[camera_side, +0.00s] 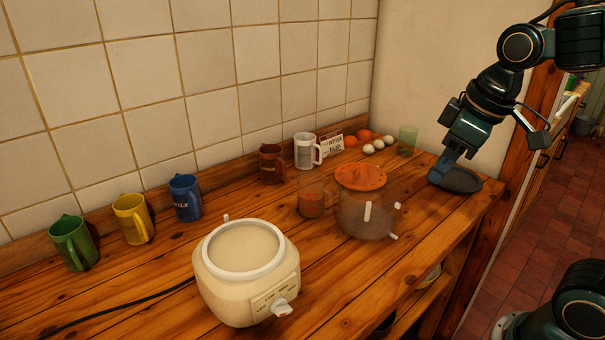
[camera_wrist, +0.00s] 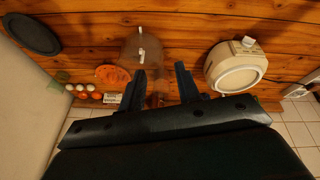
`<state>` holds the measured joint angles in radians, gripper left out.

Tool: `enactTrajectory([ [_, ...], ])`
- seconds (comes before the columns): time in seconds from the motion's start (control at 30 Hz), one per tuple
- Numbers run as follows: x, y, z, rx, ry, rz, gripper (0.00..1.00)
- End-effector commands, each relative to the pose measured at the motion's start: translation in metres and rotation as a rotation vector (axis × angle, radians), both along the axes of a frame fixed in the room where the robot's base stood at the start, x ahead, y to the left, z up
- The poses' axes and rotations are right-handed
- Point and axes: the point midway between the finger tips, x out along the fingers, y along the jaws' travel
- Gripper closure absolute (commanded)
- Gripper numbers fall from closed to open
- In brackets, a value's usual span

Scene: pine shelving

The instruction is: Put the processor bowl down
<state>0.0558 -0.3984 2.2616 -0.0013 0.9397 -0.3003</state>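The clear processor bowl (camera_side: 378,222) stands upright on the wooden counter, right of the cream base (camera_side: 235,295). An orange lid (camera_side: 360,177) shows at its top. The wrist view also shows the bowl (camera_wrist: 150,48), the lid (camera_wrist: 112,75) and the base (camera_wrist: 236,78). My gripper (camera_side: 446,172) is at the right end of the counter and overlaps a dark oval plate (camera_side: 462,181) in the side view. The wrist view shows my gripper's (camera_wrist: 162,78) two fingers apart, with nothing held. The bowl is apart from both gripper and base.
A tumbler (camera_side: 311,203) stands close left of the bowl. Mugs, a card (camera_side: 328,144), eggs (camera_side: 377,144), oranges (camera_side: 362,135) and a green glass (camera_side: 407,140) line the wall. A black cord (camera_side: 130,300) runs left from the base. The counter's front strip is clear.

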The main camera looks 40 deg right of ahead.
Motion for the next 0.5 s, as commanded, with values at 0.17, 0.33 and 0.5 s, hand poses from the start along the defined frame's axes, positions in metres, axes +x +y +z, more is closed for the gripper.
enactTrajectory([
  [0.17,-0.037,0.007,-0.001,0.042,-0.07,-0.092,0.67],
  [0.33,-0.063,0.012,-0.007,0.084,-0.122,-0.166,0.67],
  [0.5,-0.077,0.014,-0.012,0.11,-0.149,-0.21,0.67],
])
